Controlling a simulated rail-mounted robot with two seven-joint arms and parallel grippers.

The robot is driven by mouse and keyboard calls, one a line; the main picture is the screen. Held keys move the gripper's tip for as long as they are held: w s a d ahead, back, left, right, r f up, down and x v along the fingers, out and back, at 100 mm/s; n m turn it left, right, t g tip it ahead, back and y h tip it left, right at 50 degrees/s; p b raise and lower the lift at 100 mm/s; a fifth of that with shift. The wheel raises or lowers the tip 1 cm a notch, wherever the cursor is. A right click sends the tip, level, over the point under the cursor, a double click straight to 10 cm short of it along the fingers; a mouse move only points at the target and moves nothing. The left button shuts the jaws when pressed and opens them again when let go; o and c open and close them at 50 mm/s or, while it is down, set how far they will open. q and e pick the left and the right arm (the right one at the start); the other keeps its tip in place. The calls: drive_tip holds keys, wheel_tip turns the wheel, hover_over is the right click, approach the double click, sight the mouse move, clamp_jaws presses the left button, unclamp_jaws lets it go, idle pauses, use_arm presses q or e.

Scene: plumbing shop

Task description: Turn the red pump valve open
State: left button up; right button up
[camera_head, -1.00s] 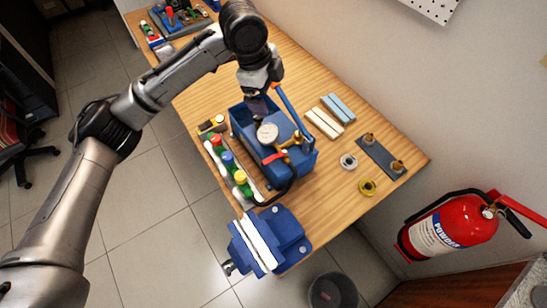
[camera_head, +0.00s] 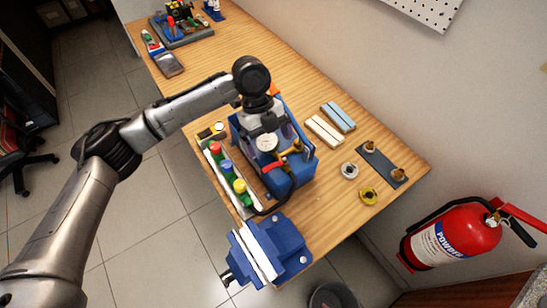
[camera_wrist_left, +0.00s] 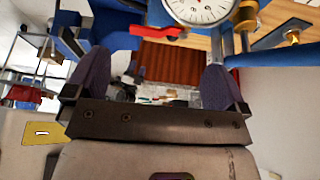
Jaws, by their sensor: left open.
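The red valve lever (camera_head: 273,160) sits on the blue test pump (camera_head: 303,172), beside a round white gauge (camera_head: 267,142) and brass fittings. In the left wrist view the red lever (camera_wrist_left: 156,31) lies beyond the fingers, near the top, below and left of the gauge (camera_wrist_left: 198,8). My left gripper (camera_head: 262,122) is over the far part of the pump, its fingers mostly hidden by the wrist in the head view. In the wrist view its two dark fingers (camera_wrist_left: 156,62) are apart with nothing between them. The lever appears clear of both fingers. My right gripper is not in view.
Green-bodied valves with coloured caps (camera_head: 228,170) stand in a row left of the pump. A blue vise (camera_head: 285,235) is at the near table edge. Cream and blue bars (camera_head: 331,122) and a fitting plate (camera_head: 382,163) lie right.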

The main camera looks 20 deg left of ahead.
sight(275, 163)
use_arm(q)
drive_tip(key=x, duration=0.4)
drive_tip(key=shift+d+f, duration=0.1)
drive_tip(key=shift+f, duration=0.2)
drive_tip(key=shift+s+d+f, duration=0.15)
drive_tip(key=shift+s+f, duration=0.05)
drive_tip(key=shift+f, duration=0.35)
drive_tip(key=shift+c, duration=0.5)
